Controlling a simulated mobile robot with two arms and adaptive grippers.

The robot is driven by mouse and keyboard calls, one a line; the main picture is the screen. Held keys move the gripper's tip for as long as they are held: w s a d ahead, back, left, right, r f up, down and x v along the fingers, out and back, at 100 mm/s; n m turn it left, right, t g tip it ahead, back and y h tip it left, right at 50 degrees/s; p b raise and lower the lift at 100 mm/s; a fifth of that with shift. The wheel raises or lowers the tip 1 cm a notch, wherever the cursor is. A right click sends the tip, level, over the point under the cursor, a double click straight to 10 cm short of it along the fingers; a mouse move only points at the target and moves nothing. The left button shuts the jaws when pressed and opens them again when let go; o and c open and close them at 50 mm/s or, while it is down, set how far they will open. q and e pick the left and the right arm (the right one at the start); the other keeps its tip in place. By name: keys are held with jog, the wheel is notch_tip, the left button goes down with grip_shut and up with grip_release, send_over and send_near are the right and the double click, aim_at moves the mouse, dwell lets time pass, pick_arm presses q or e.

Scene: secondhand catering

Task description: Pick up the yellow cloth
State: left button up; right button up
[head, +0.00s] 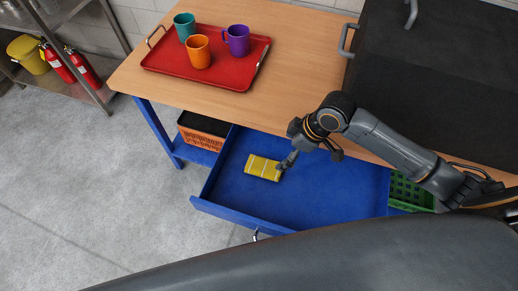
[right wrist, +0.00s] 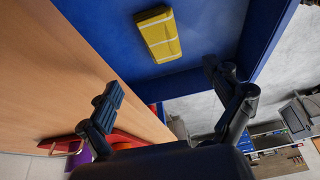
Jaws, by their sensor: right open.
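The yellow cloth (head: 264,168) is a small folded rectangle with pale lines, lying flat on the floor of the open blue drawer (head: 320,192), left of its middle. It also shows in the right wrist view (right wrist: 158,36), beyond my fingers. My right gripper (head: 287,162) is just right of the cloth in the head view, over the drawer. In the right wrist view its two fingers (right wrist: 163,88) are spread wide with nothing between them. The cloth is apart from the fingers there. My left gripper is in neither view.
The drawer is pulled out under a wooden tabletop (head: 285,98). A red tray (head: 215,80) with teal, orange and purple mugs stands on top. A dark box (head: 430,85) stands at the right. An orange basket (head: 203,139) and a green crate (head: 410,194) flank the drawer below.

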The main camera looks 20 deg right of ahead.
send_near(265, 166)
jog(key=shift+s+a+f, duration=0.15)
jog(key=shift+s+f, duration=0.15)
jog(key=shift+f, duration=0.45)
jog(key=x, duration=0.4)
jog(key=shift+w+a, duration=0.15)
jog(key=shift+w, duration=0.15)
jog(key=shift+x, duration=1.15)
jog(key=shift+w+a+f, duration=0.15)
jog(key=shift+w+f, duration=0.1)
jog(key=shift+c, duration=0.2)
jog(key=c, duration=1.2)
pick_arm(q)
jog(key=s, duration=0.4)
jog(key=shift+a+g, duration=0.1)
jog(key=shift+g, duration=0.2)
pick_arm(e)
jog(key=shift+o, duration=0.2)
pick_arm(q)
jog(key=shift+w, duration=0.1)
